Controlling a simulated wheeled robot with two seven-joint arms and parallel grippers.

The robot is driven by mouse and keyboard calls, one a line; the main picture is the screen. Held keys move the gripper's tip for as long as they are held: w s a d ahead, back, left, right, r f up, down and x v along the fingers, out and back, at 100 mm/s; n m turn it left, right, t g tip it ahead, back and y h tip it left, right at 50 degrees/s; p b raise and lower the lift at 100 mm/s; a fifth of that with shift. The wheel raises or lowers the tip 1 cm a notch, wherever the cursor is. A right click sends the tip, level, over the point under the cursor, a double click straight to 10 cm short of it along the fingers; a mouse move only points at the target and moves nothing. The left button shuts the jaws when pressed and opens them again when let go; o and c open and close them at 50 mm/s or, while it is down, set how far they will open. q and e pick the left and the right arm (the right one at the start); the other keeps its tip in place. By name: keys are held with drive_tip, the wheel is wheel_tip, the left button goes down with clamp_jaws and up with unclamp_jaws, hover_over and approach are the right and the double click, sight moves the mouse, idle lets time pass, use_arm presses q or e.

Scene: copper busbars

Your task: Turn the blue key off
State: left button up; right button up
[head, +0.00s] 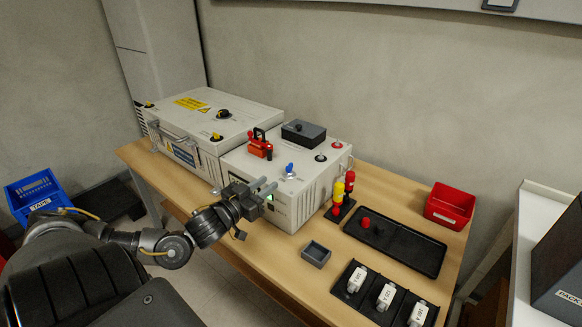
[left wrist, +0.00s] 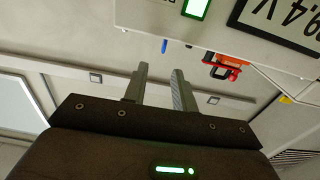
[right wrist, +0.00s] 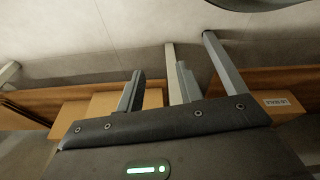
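The blue key (head: 289,170) stands upright on the top of the white power unit (head: 312,196), near its front edge. It also shows small in the left wrist view (left wrist: 164,46), beyond the fingertips. My left gripper (head: 268,186) is just in front and left of the key in the head view, near the unit's front edge. Its two fingers are apart with nothing between them, as the left wrist view (left wrist: 160,74) shows. I cannot tell the exact gap to the key. My right gripper (right wrist: 160,76) is open and empty, and the head view does not show it.
A red clamp-like device (head: 260,145) and a dark box (head: 303,132) sit on the unit beside the key. A larger white case (head: 222,125) stands to the left. A black tray (head: 396,243), grey bin (head: 316,254) and red bin (head: 449,206) lie on the table.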

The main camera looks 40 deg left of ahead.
sight(289, 168)
use_arm(q)
drive_tip(key=w, duration=0.6)
drive_tip(key=w+a, duration=0.1)
drive_tip(key=w, duration=0.3)
drive_tip(key=shift+f+b, duration=0.1)
drive_tip(key=shift+b, duration=0.25)
use_arm(e)
drive_tip(key=shift+w+a+r, duration=0.1)
drive_tip(key=shift+w+r, duration=0.05)
drive_tip(key=shift+r, duration=0.65)
use_arm(q)
clamp_jaws()
